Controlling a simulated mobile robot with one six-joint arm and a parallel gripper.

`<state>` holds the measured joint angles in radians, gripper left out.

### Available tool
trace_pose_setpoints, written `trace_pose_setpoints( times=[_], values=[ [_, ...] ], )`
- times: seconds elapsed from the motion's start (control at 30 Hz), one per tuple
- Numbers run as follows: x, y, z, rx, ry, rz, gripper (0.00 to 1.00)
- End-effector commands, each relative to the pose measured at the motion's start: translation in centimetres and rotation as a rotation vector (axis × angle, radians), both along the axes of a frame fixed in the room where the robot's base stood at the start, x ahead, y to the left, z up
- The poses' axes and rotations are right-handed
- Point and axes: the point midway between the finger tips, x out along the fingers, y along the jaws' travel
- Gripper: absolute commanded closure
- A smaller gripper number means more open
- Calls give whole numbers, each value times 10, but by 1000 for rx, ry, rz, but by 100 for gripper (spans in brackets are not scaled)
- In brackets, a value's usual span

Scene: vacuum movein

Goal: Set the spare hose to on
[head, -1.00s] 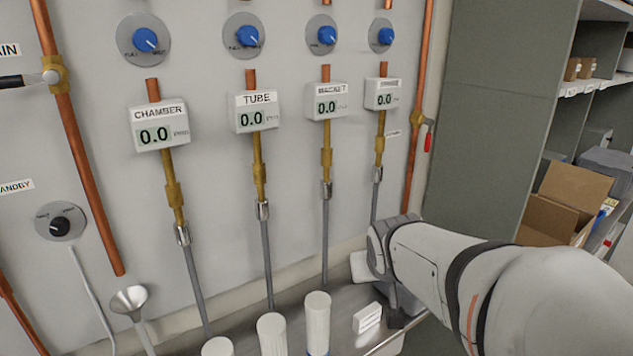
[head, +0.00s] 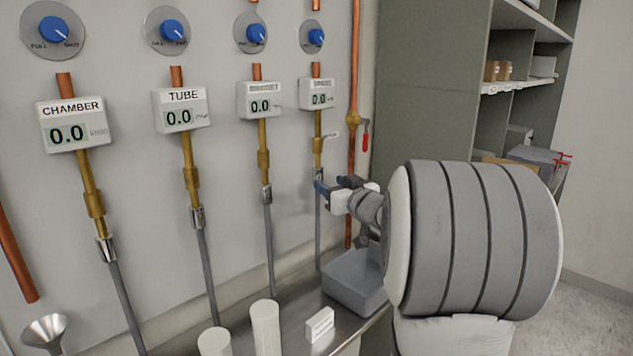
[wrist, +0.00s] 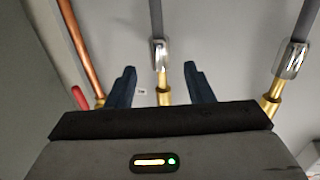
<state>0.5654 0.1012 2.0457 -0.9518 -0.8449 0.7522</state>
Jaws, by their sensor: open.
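The spare hose (head: 318,235) is the grey hose at the far right of the row in the head view. It hangs below a silver coupling (head: 319,174) under a brass pipe. The meter above (head: 318,94) reads 0.0, its label blurred. My gripper (head: 327,184) is open at the coupling's height, close by it. In the wrist view the picture is inverted: the coupling (wrist: 160,54) and grey hose (wrist: 156,15) lie between the two blue fingers (wrist: 160,80). Neither finger visibly touches it. I cannot tell the exact depth gap.
A copper pipe (head: 353,180) with a red-handled valve (head: 365,140) runs just right of the hose. The neighbouring hose (head: 269,245) hangs to the left.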

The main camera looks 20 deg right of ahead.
Motion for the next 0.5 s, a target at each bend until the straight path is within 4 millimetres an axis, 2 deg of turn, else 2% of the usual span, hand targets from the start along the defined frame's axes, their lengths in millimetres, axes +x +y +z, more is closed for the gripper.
trace_pose_setpoints(
  times=[0.03, 0.2, 0.33, 0.5],
  values=[
    [10, 2, 0, 0, 2, 3, 53],
    [34, 3, -1, 0, 2, 1, 53],
    [44, 4, 0, 0, 2, 0, 53],
    [47, 4, 0, 0, 2, -2, 53]
  ],
)
